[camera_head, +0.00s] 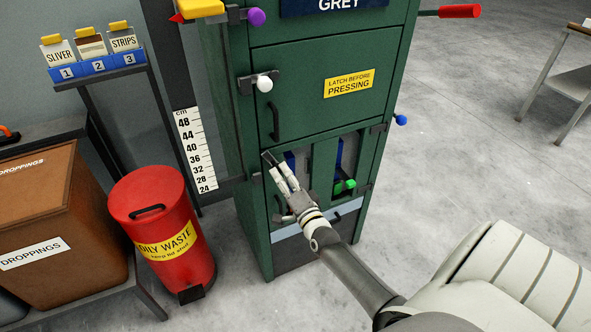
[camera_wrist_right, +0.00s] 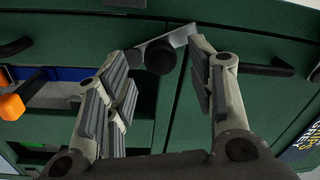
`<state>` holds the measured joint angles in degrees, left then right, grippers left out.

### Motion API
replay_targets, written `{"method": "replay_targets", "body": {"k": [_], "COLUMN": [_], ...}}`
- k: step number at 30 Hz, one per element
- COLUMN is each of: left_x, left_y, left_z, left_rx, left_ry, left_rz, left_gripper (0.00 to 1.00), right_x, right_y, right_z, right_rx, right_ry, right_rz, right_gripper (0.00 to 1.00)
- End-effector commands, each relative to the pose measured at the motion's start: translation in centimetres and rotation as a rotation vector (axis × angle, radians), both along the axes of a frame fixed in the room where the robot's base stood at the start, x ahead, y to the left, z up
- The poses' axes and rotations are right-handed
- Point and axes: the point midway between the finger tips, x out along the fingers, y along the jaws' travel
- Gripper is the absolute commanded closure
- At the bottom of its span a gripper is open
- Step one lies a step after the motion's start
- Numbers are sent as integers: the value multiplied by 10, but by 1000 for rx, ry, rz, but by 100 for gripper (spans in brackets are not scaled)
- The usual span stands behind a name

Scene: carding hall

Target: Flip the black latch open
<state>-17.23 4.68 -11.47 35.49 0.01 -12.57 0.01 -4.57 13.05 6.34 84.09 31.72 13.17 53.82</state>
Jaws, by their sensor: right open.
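The black latch shows in the right wrist view as a round black knob (camera_wrist_right: 160,57) on a grey metal plate (camera_wrist_right: 181,36), across the seam between green panels. In the head view I cannot make it out; my right gripper covers that part of the green cabinet (camera_head: 335,52). My right gripper (camera_head: 276,167) is at the cabinet's lower front. In the wrist view its fingers (camera_wrist_right: 160,78) are apart and empty, with the knob beyond and between the tips. I cannot tell whether they touch it. My left gripper is not in view.
The cabinet also carries a white knob (camera_head: 264,84), a purple knob (camera_head: 256,17), a green knob (camera_head: 345,186), a blue knob (camera_head: 401,120) and a red handle (camera_head: 459,11). A red waste bin (camera_head: 150,190) and a brown droppings box (camera_head: 50,210) stand left.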

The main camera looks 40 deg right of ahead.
Motion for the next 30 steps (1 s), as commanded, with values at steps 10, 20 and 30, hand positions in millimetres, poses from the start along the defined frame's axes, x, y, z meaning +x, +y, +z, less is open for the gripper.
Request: {"method": "replay_targets", "body": {"k": [10,20,30], "left_x": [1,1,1], "left_y": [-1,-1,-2], "left_z": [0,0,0], "left_rx": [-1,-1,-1], "left_ry": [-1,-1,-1], "left_rz": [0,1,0], "left_gripper": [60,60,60], "right_x": [-65,-89,-90], "right_y": [13,17,18], "right_z": [-4,-5,-5], "right_rx": [0,0,0], "right_ry": [1,-2,-2], "right_rz": [-1,-1,-2], "right_gripper": [49,49,49]}}
